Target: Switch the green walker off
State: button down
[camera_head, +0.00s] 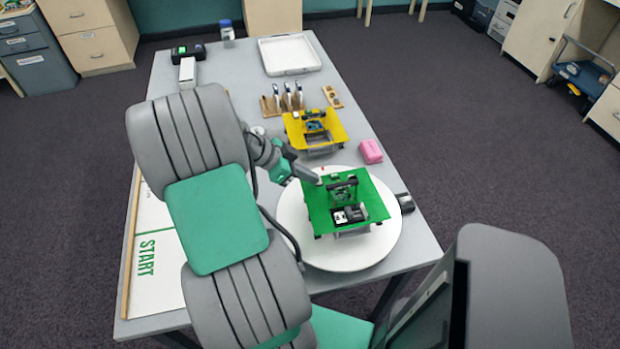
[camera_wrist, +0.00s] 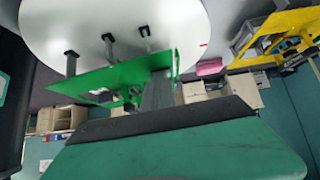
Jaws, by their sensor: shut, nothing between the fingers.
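The green walker (camera_head: 321,211) stands on a round white disc (camera_head: 293,238) near the front right of the table. It has a flat green top with a dark frame, a black and white part and dark parts on it. My gripper (camera_head: 318,180) is shut and empty, its tip at the walker's back left edge; I cannot tell whether it touches. In the wrist view the green walker (camera_wrist: 130,74) and its dark legs show past my fingers (camera_wrist: 157,92). I cannot make out the switch or its position.
A yellow walker (camera_head: 335,134) stands behind the green one. A pink block (camera_head: 371,151) lies to its right. A dark device (camera_head: 405,203) sits at the disc's right edge. Tools in a wooden rack (camera_head: 270,107) and a white tray (camera_head: 290,55) are farther back.

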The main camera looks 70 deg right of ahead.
jog(key=shift+w+d+r, duration=0.1)
jog(key=shift+w+d, duration=0.05)
jog(key=shift+d, duration=0.05)
jog(key=r+p, duration=0.3)
jog(key=r, duration=0.2)
jog(key=shift+a, duration=0.2)
jog(key=a+v, duration=0.1)
jog(key=v, duration=0.8)
jog(key=shift+f+b, duration=0.2)
jog(key=shift+b, duration=0.25)
jog(key=shift+d, duration=0.1)
